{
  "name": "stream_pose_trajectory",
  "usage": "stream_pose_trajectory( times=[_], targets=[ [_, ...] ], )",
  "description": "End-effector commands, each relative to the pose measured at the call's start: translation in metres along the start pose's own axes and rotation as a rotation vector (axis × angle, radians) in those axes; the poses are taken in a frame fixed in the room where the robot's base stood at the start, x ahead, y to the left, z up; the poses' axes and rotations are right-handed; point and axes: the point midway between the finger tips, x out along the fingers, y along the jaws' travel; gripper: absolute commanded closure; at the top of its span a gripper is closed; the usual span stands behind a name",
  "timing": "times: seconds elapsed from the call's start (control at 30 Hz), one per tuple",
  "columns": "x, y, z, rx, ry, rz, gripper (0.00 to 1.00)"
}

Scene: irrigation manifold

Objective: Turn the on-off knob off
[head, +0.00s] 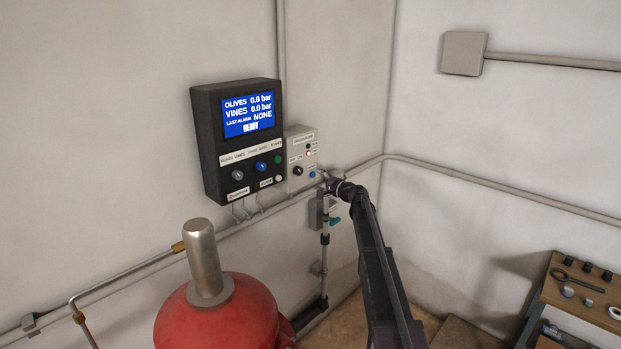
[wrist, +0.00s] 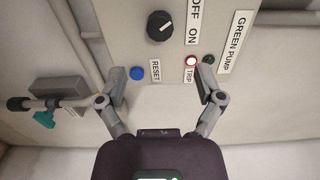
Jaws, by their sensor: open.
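The on-off knob (wrist: 159,26) is black and round with a slanted white mark, beside the OFF and ON labels in the wrist view. I cannot tell for sure which label the mark points to. In the head view the knob (head: 298,171) sits on a pale grey box (head: 309,136). My gripper (wrist: 162,82) is open and empty, its fingers spread in front of the box. The knob lies beyond the fingertips, not touched by them. In the head view my gripper (head: 328,181) is just right of the box's lower edge, partly hidden by my arm.
On the grey box are a blue RESET button (wrist: 137,73), a lit red TRIP lamp (wrist: 191,61) and a dark lamp (wrist: 208,59). A black controller (head: 207,131) with a blue screen hangs to the left. A teal-handled valve (wrist: 44,119) is near the left finger.

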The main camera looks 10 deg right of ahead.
Motion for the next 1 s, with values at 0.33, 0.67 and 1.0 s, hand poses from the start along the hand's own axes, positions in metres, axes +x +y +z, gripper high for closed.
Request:
stream_pose_trajectory(
  times=[0.33,0.67,1.0],
  targets=[
    [-0.017,0.0,0.0,0.0,0.0,0.0,0.14],
    [-0.018,0.001,0.001,-0.001,-0.001,0.001,0.14],
    [-0.04,0.039,0.073,-0.12,-0.112,0.14,0.14]
  ],
)
